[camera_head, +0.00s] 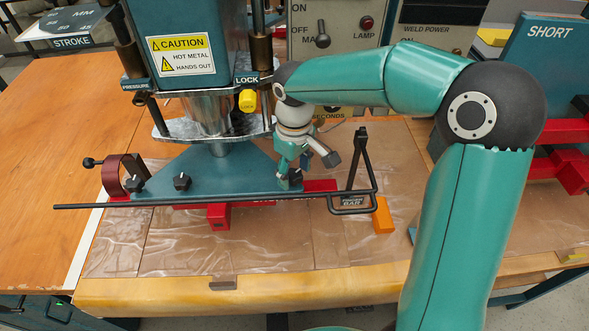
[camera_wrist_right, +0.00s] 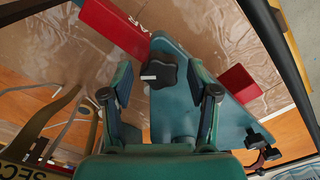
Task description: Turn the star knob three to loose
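Two black star knobs, a left one (camera_head: 134,182) and a middle one (camera_head: 182,181), stand on the teal plate (camera_head: 225,180) of the press in the head view. A third star knob (camera_wrist_right: 165,73) shows in the right wrist view, black with a small white mark, near the plate's end by the red bar. My right gripper (camera_head: 289,172) is over that end of the plate. Its two fingers are apart, one on each side of the third knob, with visible gaps. I cannot tell whether the fingertips are level with the knob. My left gripper is out of view.
A black finger bar frame (camera_head: 352,205) runs along the front and stands up right of my gripper. A red bar (camera_head: 320,185) lies beneath. The yellow lock knob (camera_head: 248,100) and press column are close behind. An orange block (camera_head: 382,216) lies on the clear sheeting at right.

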